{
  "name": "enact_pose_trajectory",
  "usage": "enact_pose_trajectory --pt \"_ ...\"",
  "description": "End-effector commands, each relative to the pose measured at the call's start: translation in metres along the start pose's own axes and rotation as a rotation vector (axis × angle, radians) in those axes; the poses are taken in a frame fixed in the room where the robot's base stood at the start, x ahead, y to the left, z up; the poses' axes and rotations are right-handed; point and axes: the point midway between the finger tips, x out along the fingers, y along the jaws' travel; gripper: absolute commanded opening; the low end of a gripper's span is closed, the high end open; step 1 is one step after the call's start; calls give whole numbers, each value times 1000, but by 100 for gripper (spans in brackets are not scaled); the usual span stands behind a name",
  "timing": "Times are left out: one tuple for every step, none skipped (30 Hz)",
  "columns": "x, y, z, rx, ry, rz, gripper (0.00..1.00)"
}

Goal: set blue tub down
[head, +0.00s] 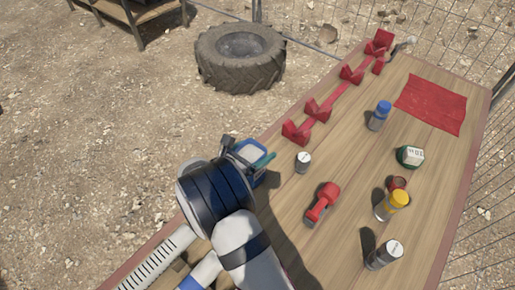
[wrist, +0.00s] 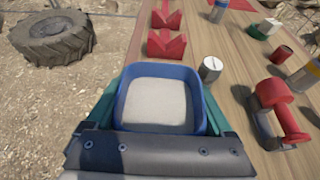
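The blue tub (wrist: 160,72) has a blue rim and a pale grey inside. It sits between the two green fingers of my gripper (wrist: 160,100) in the wrist view, with a finger against each side. In the head view the tub (head: 250,151) shows just beyond my wrist, at the left edge of the wooden table (head: 335,150). A dark shadow lies on the table to its right, so it looks held above the top. The tub's underside is hidden, and so is the gap beneath it.
A grey can (head: 303,162) stands close right of the tub, with a red dumbbell-like tool (head: 321,203) nearer me. Red cradles (head: 297,132) line the left edge. Bottles, a green-and-white item (head: 410,156) and a red cloth (head: 432,103) lie farther right. A tyre (head: 240,57) is on the ground.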

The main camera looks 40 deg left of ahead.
Motion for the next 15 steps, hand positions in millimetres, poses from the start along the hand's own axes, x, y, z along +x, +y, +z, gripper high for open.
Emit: enact_pose_trajectory --pt "0 0 0 0 0 0 95" --pt "0 0 0 0 0 0 100" --pt "0 0 0 0 0 0 100" --pt "0 0 0 0 0 0 100" --pt "0 0 0 0 0 0 100" --pt "0 0 0 0 0 0 100" --pt "0 0 0 0 0 0 100" --pt "0 0 0 0 0 0 100" --pt "0 0 2 0 0 0 100" --pt "-1 0 4 0 0 0 100" --pt "-6 0 3 -2 0 2 100" --pt "-13 1 3 -2 1 3 100" --pt "-20 1 3 -1 0 3 100" --pt "-28 1 3 -2 0 3 100" --pt "-41 2 3 -1 0 6 100"
